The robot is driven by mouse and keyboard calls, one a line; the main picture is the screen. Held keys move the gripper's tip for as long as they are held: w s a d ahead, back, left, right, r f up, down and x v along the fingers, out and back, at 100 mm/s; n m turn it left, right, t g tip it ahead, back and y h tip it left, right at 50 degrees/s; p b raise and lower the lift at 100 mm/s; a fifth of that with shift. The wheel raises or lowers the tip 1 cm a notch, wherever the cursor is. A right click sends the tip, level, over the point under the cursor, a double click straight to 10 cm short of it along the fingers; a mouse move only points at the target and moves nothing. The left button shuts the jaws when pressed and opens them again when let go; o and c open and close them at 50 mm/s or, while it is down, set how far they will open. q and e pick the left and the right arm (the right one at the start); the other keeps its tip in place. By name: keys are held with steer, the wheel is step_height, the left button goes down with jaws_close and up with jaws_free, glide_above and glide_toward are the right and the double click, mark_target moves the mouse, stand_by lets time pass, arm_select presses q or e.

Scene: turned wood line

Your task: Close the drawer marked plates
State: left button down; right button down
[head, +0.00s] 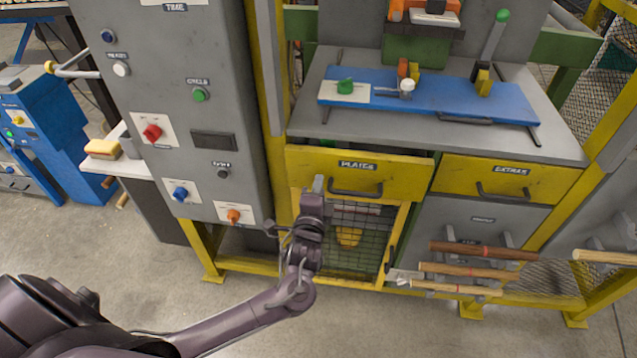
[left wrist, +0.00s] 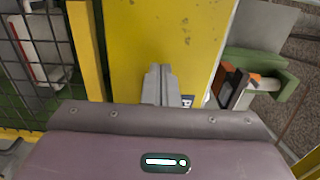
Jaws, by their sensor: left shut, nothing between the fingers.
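The yellow drawer marked plates (head: 307,165) is in the middle of the head view, below the worktop. A dark gap shows behind its top edge, so it stands slightly out. Its dark bar handle (head: 355,193) is below the label. My left gripper (head: 318,184) is shut and empty, its tips at the drawer front left of the handle. In the left wrist view the shut fingers (left wrist: 158,85) point at the yellow drawer front (left wrist: 150,35), beside the partly hidden label (left wrist: 187,101). I cannot tell whether they touch. My right gripper is not in view.
The extras drawer (head: 455,178) is to the right, looking shut. A grey control cabinet (head: 225,60) stands close on the left. Below the plates drawer is a mesh door (head: 375,235). Wooden-handled tools (head: 470,270) stick out at lower right. Open floor (head: 380,325) lies in front.

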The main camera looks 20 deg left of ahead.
arm_select(q)
steer(key=shift+w+a, duration=0.1)
steer(key=shift+w, duration=0.35)
steer(key=shift+w, duration=0.1)
